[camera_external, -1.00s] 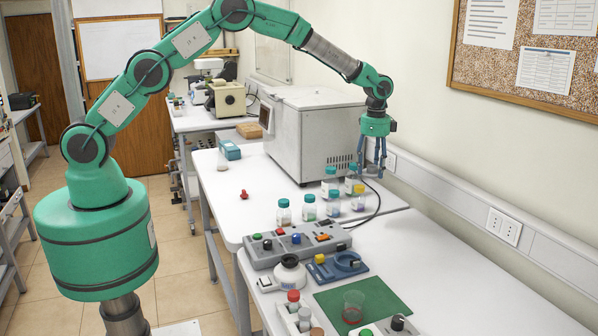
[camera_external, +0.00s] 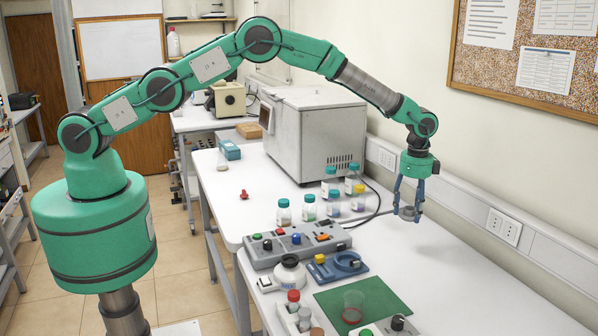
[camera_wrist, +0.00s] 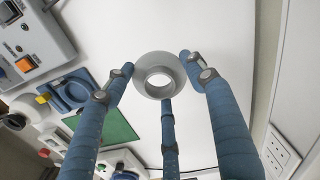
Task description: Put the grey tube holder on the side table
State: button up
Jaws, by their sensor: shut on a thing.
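My gripper (camera_external: 408,214) has blue fingers, which are shut on the grey tube holder and hold it above the white bench (camera_external: 425,240). In the wrist view the holder (camera_wrist: 146,72) is a small round grey piece with a wide rim and a hole through its middle. The fingertips of my gripper (camera_wrist: 163,77) stand around it. In the external view the fingers partly hide the holder. I cannot tell which surface is the side table.
Several bottles with teal and yellow caps (camera_external: 331,189) stand left of my gripper, before a large grey machine (camera_external: 315,135). A button panel (camera_external: 297,245) and a green mat (camera_external: 380,297) lie nearer. The bench's right part is clear. A wall rail with sockets (camera_external: 503,227) runs along the right.

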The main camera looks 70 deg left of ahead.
jog(key=shift+f, duration=0.35)
send_over(405, 247)
jog(key=shift+w+a+f+p, duration=0.1)
jog(key=shift+f+p, duration=0.25)
jog(key=shift+f, duration=2.55)
jog(key=shift+f, duration=0.1)
jog(key=shift+f+p, duration=0.3)
jog(key=shift+f, duration=1.65)
jog(key=shift+f, duration=0.2)
jog(key=o, duration=1.2)
jog(key=shift+c, duration=0.2)
jog(key=shift+r, duration=0.15)
